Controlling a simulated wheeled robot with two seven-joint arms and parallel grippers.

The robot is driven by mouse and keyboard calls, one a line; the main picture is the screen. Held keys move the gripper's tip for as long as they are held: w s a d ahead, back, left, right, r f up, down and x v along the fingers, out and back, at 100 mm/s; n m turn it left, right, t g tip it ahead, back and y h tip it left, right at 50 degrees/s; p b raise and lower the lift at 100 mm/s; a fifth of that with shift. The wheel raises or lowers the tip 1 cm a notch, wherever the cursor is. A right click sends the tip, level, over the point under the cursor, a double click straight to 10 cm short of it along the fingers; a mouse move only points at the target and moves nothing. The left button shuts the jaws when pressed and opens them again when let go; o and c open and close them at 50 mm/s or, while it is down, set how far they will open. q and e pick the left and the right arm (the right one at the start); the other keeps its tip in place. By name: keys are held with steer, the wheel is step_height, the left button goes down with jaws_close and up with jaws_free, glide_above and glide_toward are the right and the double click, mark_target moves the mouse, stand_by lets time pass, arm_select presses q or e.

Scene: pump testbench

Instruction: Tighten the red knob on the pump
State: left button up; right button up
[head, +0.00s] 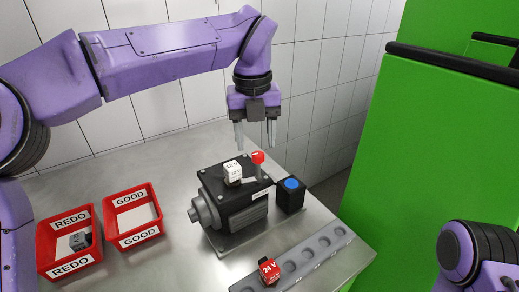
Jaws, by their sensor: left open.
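The pump (234,206) is a dark grey motor-like unit on the metal table. Its red knob (258,157) stands upright on a short post at the pump's back right. A white block (233,172) marked 12 V sits on top of the pump, left of the knob. My left gripper (255,146) points down just above and behind the red knob; its two fingers are apart, with nothing seen between them. Whether the fingers are level with the knob is hard to tell. Of my right arm only a purple part shows at the lower right; its gripper is out of view.
A black box with a blue button (291,184) stands right of the pump. A grey rack (317,253) with round recesses holds a red 24 V block (269,271). Red REDO (69,270) and GOOD (140,239) bins stand left. A green cabinet (440,170) fills the right.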

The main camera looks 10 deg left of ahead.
mark_target(258, 152)
arm_select(q)
steer(key=shift+g, duration=0.4)
steer(key=f, duration=0.1)
steer(key=w+f, duration=0.1)
steer(key=f, duration=0.1)
steer(key=w+f, duration=0.1)
steer(key=shift+w+d+f, duration=0.1)
steer(key=shift+d+f, duration=0.05)
steer(key=shift+f, duration=0.25)
steer(key=c, duration=0.4)
steer(key=shift+s+r, duration=0.25)
steer(key=shift+s, duration=0.15)
steer(key=c, duration=0.5)
steer(key=shift+s+r, duration=0.1)
steer(key=shift+s, duration=0.15)
steer(key=shift+c, duration=0.8)
steer(key=m+p, duration=0.3)
steer(key=shift+r, duration=0.25)
steer(key=shift+f+m, duration=0.15)
steer(key=shift+m, duration=0.15)
steer(key=shift+f, duration=0.1)
steer(key=o, duration=1.1)
steer(key=shift+c, duration=0.2)
arm_select(e)
steer(key=r, duration=0.1)
steer(key=s+r, duration=0.1)
steer(key=r, duration=0.1)
steer(key=shift+s+r, duration=0.1)
steer(key=shift+r, duration=0.05)
